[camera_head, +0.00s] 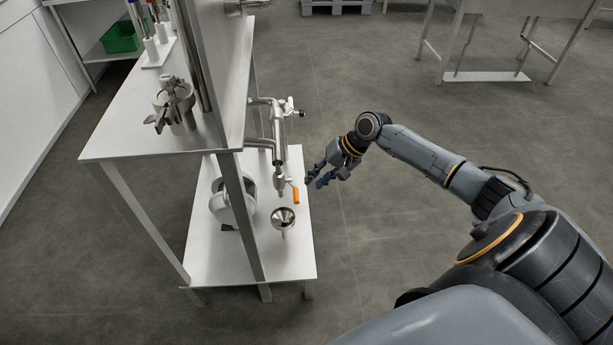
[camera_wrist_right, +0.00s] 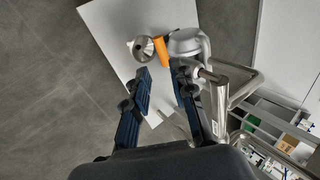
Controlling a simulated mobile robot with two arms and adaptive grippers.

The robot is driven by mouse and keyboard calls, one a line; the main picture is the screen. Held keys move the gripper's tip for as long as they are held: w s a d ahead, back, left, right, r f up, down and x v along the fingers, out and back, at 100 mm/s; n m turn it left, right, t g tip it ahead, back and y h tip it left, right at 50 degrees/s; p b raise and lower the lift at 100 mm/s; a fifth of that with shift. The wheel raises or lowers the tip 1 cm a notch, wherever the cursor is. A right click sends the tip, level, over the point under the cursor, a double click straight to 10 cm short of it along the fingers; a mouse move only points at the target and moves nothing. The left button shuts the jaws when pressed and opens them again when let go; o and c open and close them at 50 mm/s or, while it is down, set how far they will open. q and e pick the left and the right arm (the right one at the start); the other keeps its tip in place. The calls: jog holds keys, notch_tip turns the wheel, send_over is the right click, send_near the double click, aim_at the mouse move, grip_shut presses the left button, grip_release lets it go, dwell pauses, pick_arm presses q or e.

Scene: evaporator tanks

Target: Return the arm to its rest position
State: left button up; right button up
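My right gripper (camera_head: 326,176) is beside the right edge of the lower shelf (camera_head: 298,262), with its arm coming in from the right. In the right wrist view its two fingers (camera_wrist_right: 163,82) are apart with nothing between them. My left gripper is not in view.
A metal funnel (camera_head: 283,217) and a rounded grey vessel (camera_head: 226,203) are at the lower shelf. A metal clamp fitting (camera_head: 174,105) stands on the upper table (camera_head: 115,140). A green bin (camera_head: 120,38) is at the back left. The floor right of the stand is open.

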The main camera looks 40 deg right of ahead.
jog(key=shift+v, duration=0.95)
jog(key=s+a+f+n+h, duration=0.1)
jog(key=s+a+f, duration=0.25)
jog(key=f, duration=0.35)
jog(key=s+a+f+n+g+h, duration=0.15)
jog(key=s+f, duration=0.25)
jog(key=f, duration=0.4)
jog(key=s+a+f+n, duration=0.1)
jog(key=s+a+f, duration=0.3)
jog(key=f, duration=0.3)
jog(key=s+a+f+n+h, duration=0.1)
jog(key=s+a+f+n, duration=0.1)
jog(key=s+a+f, duration=0.45)
jog(key=s+a+f+n+h, duration=0.1)
jog(key=s+a+f+n, duration=0.25)
jog(key=s, duration=0.55)
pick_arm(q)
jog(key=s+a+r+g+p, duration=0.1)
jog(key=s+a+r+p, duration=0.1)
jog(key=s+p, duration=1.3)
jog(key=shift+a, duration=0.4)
pick_arm(e)
jog(key=s+d+r+g, duration=0.1)
jog(key=s+d, duration=0.1)
jog(key=s, duration=1.4)
jog(key=shift+d+r+g+h, duration=0.25)
jog(key=shift+r+g+h, duration=0.1)
jog(key=shift+r, duration=0.05)
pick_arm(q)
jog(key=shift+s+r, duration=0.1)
